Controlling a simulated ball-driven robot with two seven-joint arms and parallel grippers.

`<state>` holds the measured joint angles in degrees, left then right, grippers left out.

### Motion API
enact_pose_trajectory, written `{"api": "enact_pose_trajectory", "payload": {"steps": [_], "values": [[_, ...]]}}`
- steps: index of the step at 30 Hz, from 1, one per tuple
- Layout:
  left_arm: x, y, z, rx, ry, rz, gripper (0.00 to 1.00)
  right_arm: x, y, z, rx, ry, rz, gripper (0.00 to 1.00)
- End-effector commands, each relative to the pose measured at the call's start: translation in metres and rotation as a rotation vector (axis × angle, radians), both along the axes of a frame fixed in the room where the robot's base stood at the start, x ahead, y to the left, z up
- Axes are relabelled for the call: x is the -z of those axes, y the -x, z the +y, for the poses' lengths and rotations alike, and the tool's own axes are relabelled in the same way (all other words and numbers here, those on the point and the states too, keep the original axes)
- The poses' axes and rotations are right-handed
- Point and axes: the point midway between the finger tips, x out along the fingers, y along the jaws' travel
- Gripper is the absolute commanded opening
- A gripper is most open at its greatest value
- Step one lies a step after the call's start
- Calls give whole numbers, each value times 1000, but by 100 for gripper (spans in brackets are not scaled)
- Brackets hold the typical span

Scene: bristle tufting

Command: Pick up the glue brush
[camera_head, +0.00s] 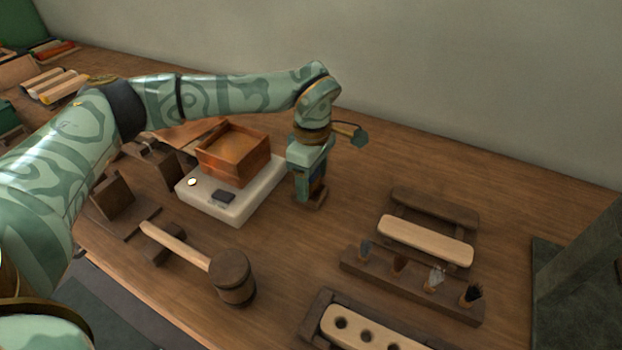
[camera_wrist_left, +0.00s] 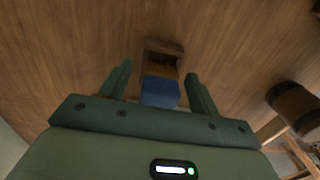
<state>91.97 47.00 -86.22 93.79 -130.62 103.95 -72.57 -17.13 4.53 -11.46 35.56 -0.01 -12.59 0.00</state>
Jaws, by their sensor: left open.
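My left gripper (camera_head: 308,182) points down at the table, to the right of the white scale. Its two fingers are apart in the left wrist view (camera_wrist_left: 160,85). Between and just beyond them stands a blue block-like piece (camera_wrist_left: 160,92) in a small brown wooden holder (camera_wrist_left: 163,58). My right gripper is not in view.
A wooden box (camera_head: 236,150) sits on the white scale (camera_head: 232,209). A mallet (camera_head: 232,278) lies in front. A rack (camera_head: 408,287) of several bristle tufts, a pale wooden bar (camera_head: 425,240) and a holed brush block (camera_head: 368,332) are at right. The table behind them is clear.

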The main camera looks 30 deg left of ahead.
Motion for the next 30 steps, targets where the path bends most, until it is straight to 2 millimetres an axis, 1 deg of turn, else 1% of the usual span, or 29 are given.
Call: {"api": "enact_pose_trajectory", "payload": {"steps": [1, 2, 3, 5, 6, 8, 9, 14, 17, 19, 22, 24, 26, 30], "values": [[-1, 0, 0, 0, 0, -1, 56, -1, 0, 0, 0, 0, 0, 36], [-1, 0, 0, 0, 0, 0, 48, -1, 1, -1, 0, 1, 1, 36], [-1, 0, 0, 0, 0, 0, 37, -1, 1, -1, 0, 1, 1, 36], [-1, 0, 0, 0, 0, 0, 20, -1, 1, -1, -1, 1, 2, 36], [-1, 0, 0, 0, 0, 0, 14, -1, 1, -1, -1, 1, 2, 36], [-1, 0, 0, 0, 0, 0, 14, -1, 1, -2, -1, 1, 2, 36], [-1, 0, 0, 0, 0, 0, 10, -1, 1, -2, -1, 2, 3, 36], [-1, 0, 0, 0, 0, 0, 10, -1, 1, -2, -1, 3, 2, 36], [-5, 0, 0, 0, 0, -1, 10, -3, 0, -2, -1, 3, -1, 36], [-12, 0, 0, 0, 0, -3, 10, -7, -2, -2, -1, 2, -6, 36], [-28, 0, 0, 0, 0, -6, 10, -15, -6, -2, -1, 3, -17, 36], [-43, 1, -1, 0, 0, -7, 10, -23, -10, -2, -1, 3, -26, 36], [-55, 12, -5, 3, 1, -6, 10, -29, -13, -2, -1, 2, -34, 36], [-89, 37, -14, 4, 1, -8, 10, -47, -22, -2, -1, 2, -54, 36]]}}
